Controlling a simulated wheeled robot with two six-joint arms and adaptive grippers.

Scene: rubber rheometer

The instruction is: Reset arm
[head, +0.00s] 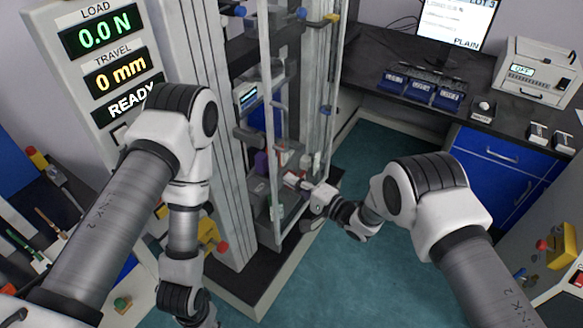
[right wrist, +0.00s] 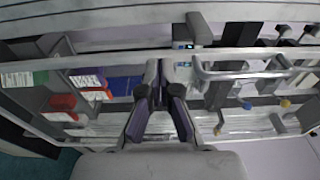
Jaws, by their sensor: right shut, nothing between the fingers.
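My right arm (head: 430,205) reaches in from the right to the tall testing machine. Its gripper (head: 290,180) is at the machine's clear-framed front, low down, and looks small there. In the right wrist view the right gripper (right wrist: 160,68) has its two dark fingers together at the tips, with nothing between them. A grey bar handle (right wrist: 245,72) of the machine's frame lies just to the right of the fingers in that view. My left arm (head: 185,230) hangs down at the left front; its gripper is outside the picture.
The machine's display panel (head: 105,65) reads 0.0 N, 0 mm and READY. A dark bench (head: 400,105) at the back carries blue labelled trays (head: 420,92), a monitor (head: 460,22) and a white instrument (head: 538,72). Teal floor (head: 370,260) is open between machine and bench.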

